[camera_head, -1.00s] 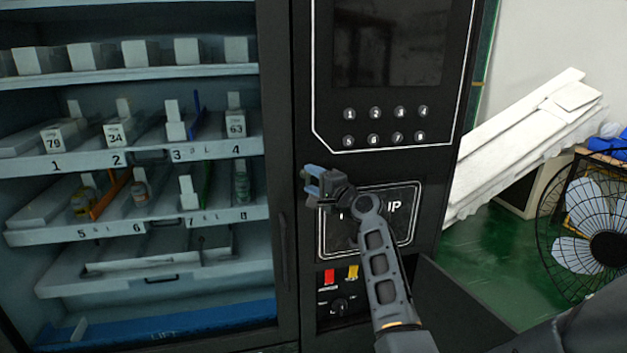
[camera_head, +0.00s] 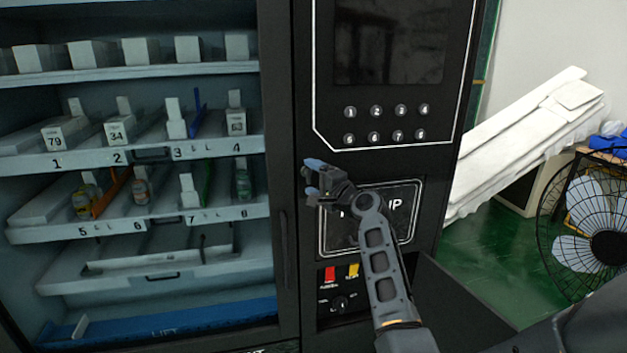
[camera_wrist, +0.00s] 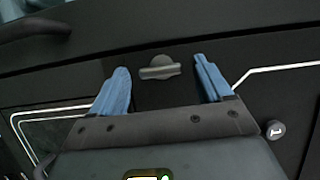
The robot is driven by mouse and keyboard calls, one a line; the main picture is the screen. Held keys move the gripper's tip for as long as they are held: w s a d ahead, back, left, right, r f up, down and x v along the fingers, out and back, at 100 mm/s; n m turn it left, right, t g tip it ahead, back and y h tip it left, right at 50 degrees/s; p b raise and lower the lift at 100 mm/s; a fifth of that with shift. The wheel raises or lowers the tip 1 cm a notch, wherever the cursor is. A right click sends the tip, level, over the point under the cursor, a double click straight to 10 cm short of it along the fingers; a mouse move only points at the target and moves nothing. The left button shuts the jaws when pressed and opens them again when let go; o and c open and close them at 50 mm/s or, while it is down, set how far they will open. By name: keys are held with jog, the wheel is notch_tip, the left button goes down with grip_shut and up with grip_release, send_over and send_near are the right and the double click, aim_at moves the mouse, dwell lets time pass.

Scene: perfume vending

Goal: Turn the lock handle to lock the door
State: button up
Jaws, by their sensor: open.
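The lock handle (camera_wrist: 160,68) is a small dark bar on a round base on the black door panel. In the wrist view it lies almost level across the picture, between my two blue fingertips. My gripper (camera_wrist: 161,66) is open, one finger on each side of the handle, with a gap to both. How deep the fingers reach toward the panel I cannot tell. In the head view my gripper (camera_head: 311,169) is close to the left edge of the panel, and the lock handle is hidden behind it.
A vertical door pull (camera_head: 284,250) is left of my gripper, beside the glass front with its shelves. Number buttons (camera_head: 376,111) and a dark screen (camera_head: 388,42) are above. A framed pickup panel (camera_head: 408,215) is at right. A fan (camera_head: 590,235) stands at far right.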

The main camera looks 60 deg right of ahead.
jog(key=b+v, duration=0.1)
jog(key=v, duration=0.6)
jog(key=shift+s+a, duration=0.15)
jog(key=shift+s, duration=0.25)
